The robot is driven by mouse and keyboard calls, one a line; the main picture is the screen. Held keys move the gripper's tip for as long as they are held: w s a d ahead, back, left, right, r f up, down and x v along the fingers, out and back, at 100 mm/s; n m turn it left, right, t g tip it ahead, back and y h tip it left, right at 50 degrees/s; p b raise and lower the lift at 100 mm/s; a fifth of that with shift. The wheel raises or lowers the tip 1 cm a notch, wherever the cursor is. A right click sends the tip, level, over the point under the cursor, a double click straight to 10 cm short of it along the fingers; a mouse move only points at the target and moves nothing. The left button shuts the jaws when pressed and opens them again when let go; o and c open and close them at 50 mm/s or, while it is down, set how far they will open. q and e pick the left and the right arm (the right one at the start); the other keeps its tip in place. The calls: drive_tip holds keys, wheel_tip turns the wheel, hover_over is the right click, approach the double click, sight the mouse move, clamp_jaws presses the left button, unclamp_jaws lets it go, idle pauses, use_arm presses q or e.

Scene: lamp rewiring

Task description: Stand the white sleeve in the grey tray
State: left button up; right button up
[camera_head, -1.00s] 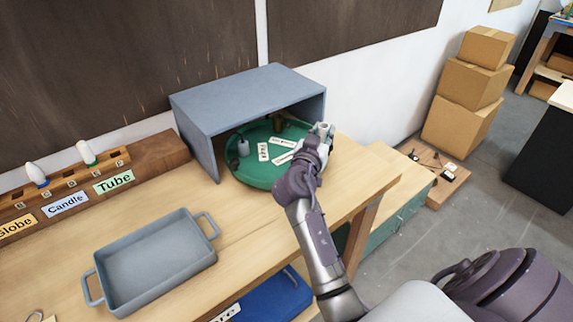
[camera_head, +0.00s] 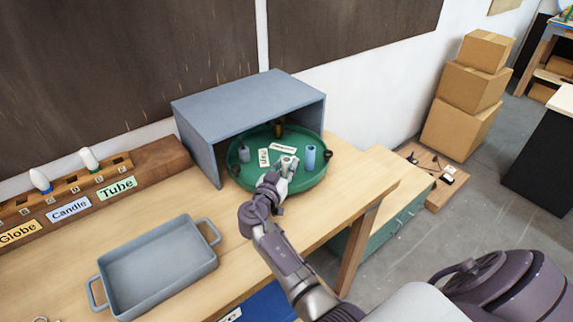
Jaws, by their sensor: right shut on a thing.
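The white sleeve (camera_head: 287,162) shows as a small pale upright shape at my right gripper (camera_head: 284,167), over the front part of the green round tray (camera_head: 300,186). My right gripper is shut on it and hides much of it. I cannot tell whether the sleeve's foot touches the green tray. The grey tray (camera_head: 160,262), rectangular with two handles, lies empty on the workbench at the left front, well away from the gripper. My left gripper is not in view.
A blue sleeve (camera_head: 310,157), a grey one (camera_head: 244,153) and a brass one (camera_head: 278,128) stand on the green tray. A blue-grey hood (camera_head: 248,100) covers its back. A wooden rack (camera_head: 150,172) with bulbs and labels stands at the left. Bare bench lies between the trays.

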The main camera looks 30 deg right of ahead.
drive_tip(key=shift+f+b, duration=0.15)
drive_tip(key=shift+b, duration=0.3)
drive_tip(key=o, duration=0.8)
drive_tip(key=shift+c, duration=0.2)
